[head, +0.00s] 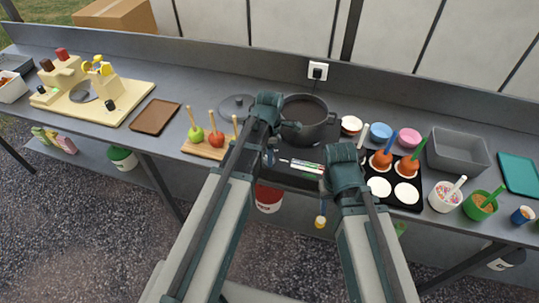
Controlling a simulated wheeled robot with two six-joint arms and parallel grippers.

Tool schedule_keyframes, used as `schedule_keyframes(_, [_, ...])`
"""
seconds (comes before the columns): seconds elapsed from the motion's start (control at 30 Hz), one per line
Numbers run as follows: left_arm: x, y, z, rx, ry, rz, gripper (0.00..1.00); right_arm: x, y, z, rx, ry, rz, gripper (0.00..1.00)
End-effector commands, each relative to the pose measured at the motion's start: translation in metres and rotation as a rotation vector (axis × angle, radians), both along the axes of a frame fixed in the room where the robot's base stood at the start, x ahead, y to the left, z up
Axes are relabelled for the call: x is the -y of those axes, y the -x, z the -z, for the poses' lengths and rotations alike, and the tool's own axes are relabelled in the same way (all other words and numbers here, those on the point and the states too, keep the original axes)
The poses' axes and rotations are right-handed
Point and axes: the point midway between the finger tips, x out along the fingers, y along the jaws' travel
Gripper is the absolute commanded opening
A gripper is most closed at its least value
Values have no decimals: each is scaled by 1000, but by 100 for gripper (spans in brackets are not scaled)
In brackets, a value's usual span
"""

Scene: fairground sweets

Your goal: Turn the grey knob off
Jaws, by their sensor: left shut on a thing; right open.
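A black hotplate (290,180) stands on the counter with a dark pot (306,112) on it. Its front panel carries a green and white label (306,166). My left gripper (270,157) is at the left part of this panel, shut on what appears to be the grey knob. The knob is hidden by the gripper, so its setting cannot be read. My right gripper (325,184) is open at the right front of the hotplate, low beside the label, and holds nothing visible.
A board of apples on sticks (205,150) and a pot lid (237,107) stand left. A black tray (406,204) with caramel apples, small bowls (380,132) and sprinkle cups (443,197) crowd the right. A socket (317,71) is behind the pot.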

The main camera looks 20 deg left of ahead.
Motion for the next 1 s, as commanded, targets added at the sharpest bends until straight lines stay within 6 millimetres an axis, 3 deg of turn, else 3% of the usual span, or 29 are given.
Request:
schedule_keyframes(0.63, [0, 0, 0, 0, 0, -47, 0, 0, 0, 0, 0, 0, 0, 50])
schedule_keyframes(0.67, [0, 0, 0, 0, 0, -46, 50, 0, 0, 0, 0, 0, 0, 50])
schedule_keyframes(0.7, [0, 0, 0, 0, 0, -46, 57, 0, 0, 0, 0, 0, 0, 50])
schedule_keyframes(0.8, [0, 0, 0, 0, 0, -46, 75, 0, 0, 0, 0, 0, 0, 50])
schedule_keyframes(1.0, [0, 0, 0, 0, 0, -45, 76, 0, 0, 0, 0, 0, 0, 50])
